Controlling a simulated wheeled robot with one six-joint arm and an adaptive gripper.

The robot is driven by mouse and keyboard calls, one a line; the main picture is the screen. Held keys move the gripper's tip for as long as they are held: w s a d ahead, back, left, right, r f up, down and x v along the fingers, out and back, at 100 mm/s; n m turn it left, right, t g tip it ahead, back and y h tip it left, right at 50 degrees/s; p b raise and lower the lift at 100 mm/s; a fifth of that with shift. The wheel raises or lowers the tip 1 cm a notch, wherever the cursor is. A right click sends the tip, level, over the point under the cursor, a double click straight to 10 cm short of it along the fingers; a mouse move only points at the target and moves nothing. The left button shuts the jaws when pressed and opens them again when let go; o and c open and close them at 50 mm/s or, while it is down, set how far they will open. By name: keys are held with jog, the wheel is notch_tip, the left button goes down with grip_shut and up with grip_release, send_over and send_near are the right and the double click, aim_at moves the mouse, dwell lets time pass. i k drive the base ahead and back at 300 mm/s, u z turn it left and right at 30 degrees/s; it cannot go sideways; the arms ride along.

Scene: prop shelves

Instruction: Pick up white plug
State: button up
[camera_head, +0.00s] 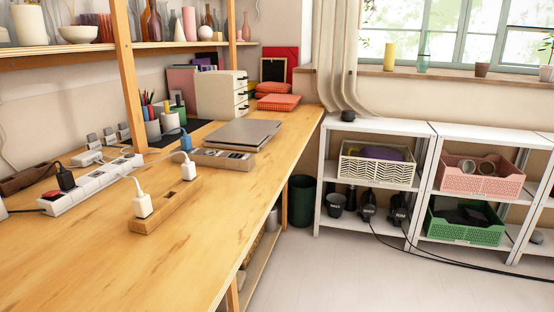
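A white plug (143,205) stands upright at the near end of a wooden socket strip (166,207) on the workbench, with a white cable running from it toward the left. A second white plug (188,170) stands at the far end of the same strip. My gripper is not in view, so its state and its distance from the plugs do not show.
A long white power strip (95,183) with a black plug (65,178) lies to the left. A grey-topped socket block (222,159) with a blue plug (185,141) and a laptop (243,134) lie behind. The near workbench (200,250) is clear.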

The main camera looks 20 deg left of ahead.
aim_at(188, 171)
jog(key=z, duration=0.6)
jog(key=i, duration=1.25)
jog(key=u, duration=2.4)
